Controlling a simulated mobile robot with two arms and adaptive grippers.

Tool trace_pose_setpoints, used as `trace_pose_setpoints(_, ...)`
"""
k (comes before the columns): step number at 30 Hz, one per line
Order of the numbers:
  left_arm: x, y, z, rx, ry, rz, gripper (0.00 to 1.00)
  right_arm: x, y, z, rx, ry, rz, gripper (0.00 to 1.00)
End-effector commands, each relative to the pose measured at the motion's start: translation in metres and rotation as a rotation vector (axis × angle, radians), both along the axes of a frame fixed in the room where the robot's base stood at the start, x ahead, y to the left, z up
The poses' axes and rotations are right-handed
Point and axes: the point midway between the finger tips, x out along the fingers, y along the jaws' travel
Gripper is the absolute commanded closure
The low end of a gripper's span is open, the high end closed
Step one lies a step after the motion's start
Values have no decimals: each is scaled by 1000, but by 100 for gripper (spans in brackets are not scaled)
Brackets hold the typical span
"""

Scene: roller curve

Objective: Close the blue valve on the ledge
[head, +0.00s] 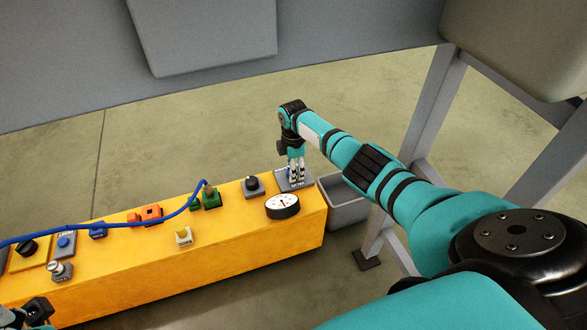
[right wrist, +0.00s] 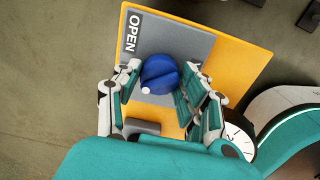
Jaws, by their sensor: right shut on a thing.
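The blue valve (right wrist: 160,74) is a round knob with a raised grip and a white dot at its lower left in the right wrist view. It sits on a grey plate (right wrist: 180,40) with the word OPEN at the plate's upper left. My right gripper (right wrist: 160,85) is shut on the valve, with fingers on its left and right sides. In the head view my right gripper (head: 296,177) points down at the plate on the ledge's right end and mostly hides the valve. Part of my left gripper (head: 36,312) shows at the lower left; its fingertips are unclear.
The yellow ledge (head: 220,250) also carries a white dial gauge (head: 282,205), a black knob (head: 252,183), a green connector (head: 206,198) with a blue hose (head: 120,224), and several small switches. A grey bin (head: 345,205) stands beyond its right end.

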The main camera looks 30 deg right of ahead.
Motion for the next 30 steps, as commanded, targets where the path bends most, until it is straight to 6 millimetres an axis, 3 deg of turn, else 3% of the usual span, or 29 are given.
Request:
trace_pose_setpoints(10,0,0,0,0,-3,0,60,1,2,1,4,-2,129,91)
trace_pose_setpoints(26,0,0,1,1,-5,1,60,1,2,1,4,-2,149,91)
trace_pose_setpoints(27,0,0,1,1,-5,1,60,1,2,1,4,-2,149,54)
trace_pose_setpoints(30,0,0,1,1,-5,1,60,1,2,1,3,-2,148,41)
